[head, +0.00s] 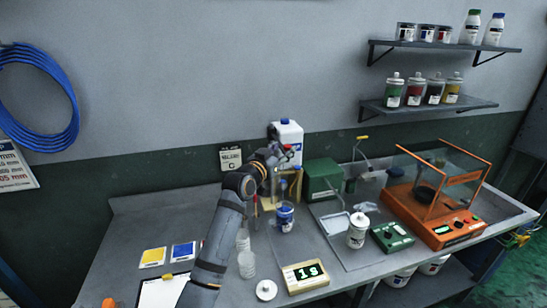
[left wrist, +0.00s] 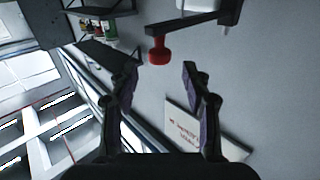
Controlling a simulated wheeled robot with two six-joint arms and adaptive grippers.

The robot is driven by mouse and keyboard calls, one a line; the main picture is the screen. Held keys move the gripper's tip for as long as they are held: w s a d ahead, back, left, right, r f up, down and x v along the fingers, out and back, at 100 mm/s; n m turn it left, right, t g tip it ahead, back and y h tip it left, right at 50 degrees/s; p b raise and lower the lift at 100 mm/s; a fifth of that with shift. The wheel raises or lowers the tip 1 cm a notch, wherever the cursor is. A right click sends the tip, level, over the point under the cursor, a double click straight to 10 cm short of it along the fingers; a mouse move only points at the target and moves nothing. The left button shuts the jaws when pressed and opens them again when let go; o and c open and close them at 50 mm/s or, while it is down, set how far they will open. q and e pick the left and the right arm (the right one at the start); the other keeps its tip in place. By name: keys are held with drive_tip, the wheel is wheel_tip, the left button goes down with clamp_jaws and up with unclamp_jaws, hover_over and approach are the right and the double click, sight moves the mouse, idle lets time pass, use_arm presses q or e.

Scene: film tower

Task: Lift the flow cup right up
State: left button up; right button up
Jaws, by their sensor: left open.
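My left gripper (head: 284,157) is high over the back of the bench, in front of a white jug (head: 288,133). Its fingers (left wrist: 160,85) are open and apart in the left wrist view, with nothing between them. A red flanged piece (left wrist: 159,50) under a dark bar (left wrist: 205,22) is beyond the fingertips, apart from them. I cannot tell whether this belongs to the flow cup; no flow cup is clearly recognisable. A blue-and-white can (head: 285,217) stands on the bench below the gripper. My right gripper is not in view.
A yellowish stand (head: 290,183) is below the gripper. A green box (head: 322,178), white bottle (head: 357,231), green device (head: 392,237) and orange glass-topped machine (head: 436,195) stand to the right. A wall sign (left wrist: 193,130) is near the fingers.

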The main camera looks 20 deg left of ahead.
use_arm(q)
drive_tip(key=s+a, duration=0.1)
drive_tip(key=s, duration=0.8)
drive_tip(key=shift+a, duration=0.35)
